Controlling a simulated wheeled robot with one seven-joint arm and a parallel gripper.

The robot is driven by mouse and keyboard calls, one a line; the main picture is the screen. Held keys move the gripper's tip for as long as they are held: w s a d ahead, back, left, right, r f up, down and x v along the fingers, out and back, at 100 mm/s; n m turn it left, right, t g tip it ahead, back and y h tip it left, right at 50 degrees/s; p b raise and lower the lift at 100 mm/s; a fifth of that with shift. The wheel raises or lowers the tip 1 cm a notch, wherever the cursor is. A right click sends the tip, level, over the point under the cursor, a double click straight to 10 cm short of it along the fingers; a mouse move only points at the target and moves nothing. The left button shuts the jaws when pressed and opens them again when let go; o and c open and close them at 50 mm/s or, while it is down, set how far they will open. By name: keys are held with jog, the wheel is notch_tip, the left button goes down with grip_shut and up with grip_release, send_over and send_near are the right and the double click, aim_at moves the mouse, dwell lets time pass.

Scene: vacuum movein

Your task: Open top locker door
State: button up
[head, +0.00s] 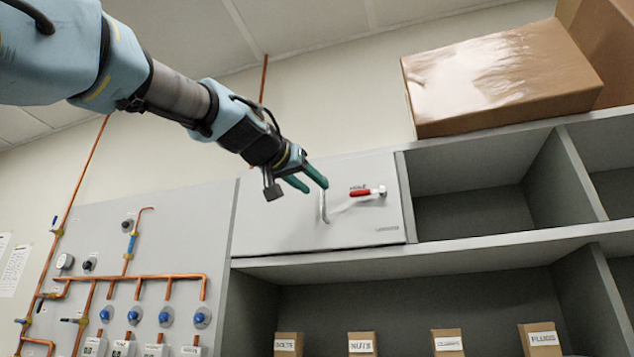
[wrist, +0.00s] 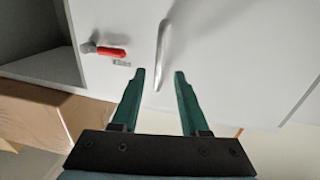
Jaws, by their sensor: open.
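The top locker door (head: 285,215) is a flat light-grey panel at the upper left of the shelving, and it looks closed. A curved silver handle (head: 323,206) stands out from it, with a red-gripped latch lever (head: 360,192) to its right. My gripper (head: 308,186) is open and empty, close to the handle's upper left in the head view. In the wrist view the handle (wrist: 162,55) lies ahead of the gap between the green fingertips (wrist: 159,72). Contact with the handle cannot be told. The red lever (wrist: 111,52) is off to the left there.
Open grey shelf compartments (head: 475,213) lie right of the door. A large cardboard box (head: 495,80) rests on top of the shelving. Copper pipes and blue valves (head: 135,316) are on the wall panel at left. Small labelled boxes (head: 361,344) stand on the shelf below.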

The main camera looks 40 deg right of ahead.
aim_at(322, 192)
jog(key=shift+p+x, duration=0.7)
jog(key=shift+x, duration=1.15)
grip_shut()
